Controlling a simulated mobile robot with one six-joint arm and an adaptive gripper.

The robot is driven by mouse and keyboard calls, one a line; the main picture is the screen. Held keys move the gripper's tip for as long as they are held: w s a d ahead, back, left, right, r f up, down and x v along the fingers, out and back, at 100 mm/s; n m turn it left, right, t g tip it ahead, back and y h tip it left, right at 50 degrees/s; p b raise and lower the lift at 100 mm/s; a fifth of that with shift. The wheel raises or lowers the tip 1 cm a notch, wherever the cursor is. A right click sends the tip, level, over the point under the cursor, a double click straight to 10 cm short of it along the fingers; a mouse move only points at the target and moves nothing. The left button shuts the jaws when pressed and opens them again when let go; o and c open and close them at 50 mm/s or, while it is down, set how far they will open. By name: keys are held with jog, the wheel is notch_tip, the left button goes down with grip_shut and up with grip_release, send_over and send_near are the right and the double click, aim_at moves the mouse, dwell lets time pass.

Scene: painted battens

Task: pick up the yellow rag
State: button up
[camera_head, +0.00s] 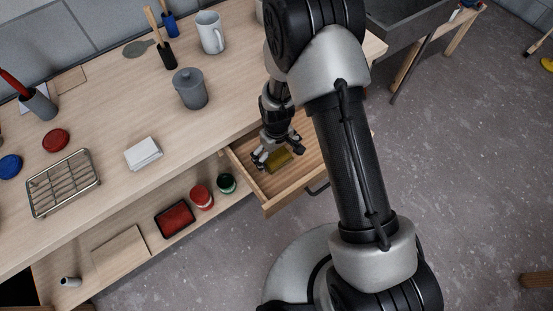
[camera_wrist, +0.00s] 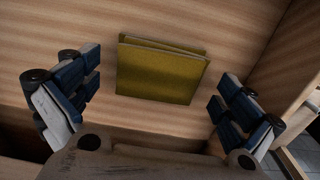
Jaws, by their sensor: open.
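The yellow rag (camera_wrist: 158,72) is a folded, olive-yellow square lying flat on the floor of an open wooden drawer (camera_head: 283,203). In the head view the rag (camera_head: 279,159) shows just right of my gripper's fingers, which hide part of it. My gripper (camera_head: 268,155) is inside the drawer's opening, pointing down, open and empty. In the wrist view my gripper (camera_wrist: 152,105) has its two fingers wide apart, one on either side of the rag, with a gap on each side. The height of the fingertips above the drawer floor is hard to tell.
The drawer walls stand close around my gripper. On the bench above are a folded white cloth (camera_head: 143,153), a grey lidded jar (camera_head: 190,88), a white mug (camera_head: 210,32) and a wire rack (camera_head: 63,184). A red tray (camera_head: 175,218) and paint pots (camera_head: 202,197) stand on the lower shelf.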

aim_at(277, 157)
jog(key=shift+r, duration=0.1)
jog(key=c, duration=1.1)
jog(key=shift+r, duration=0.45)
notch_tip(277, 157, up, 18)
jog(key=p, duration=0.5)
jog(key=d+m, duration=0.2)
jog(key=d, duration=0.2)
jog(key=d+r+m+b, duration=0.1)
jog(key=d+m, duration=0.1)
jog(key=d, duration=0.2)
jog(key=d+m+b, duration=0.1)
jog(key=d+m, duration=0.1)
jog(key=d, duration=0.2)
jog(key=shift+s+d+r+m, duration=0.15)
jog(key=shift+d+r+m, duration=0.15)
jog(key=shift+r+m, duration=0.1)
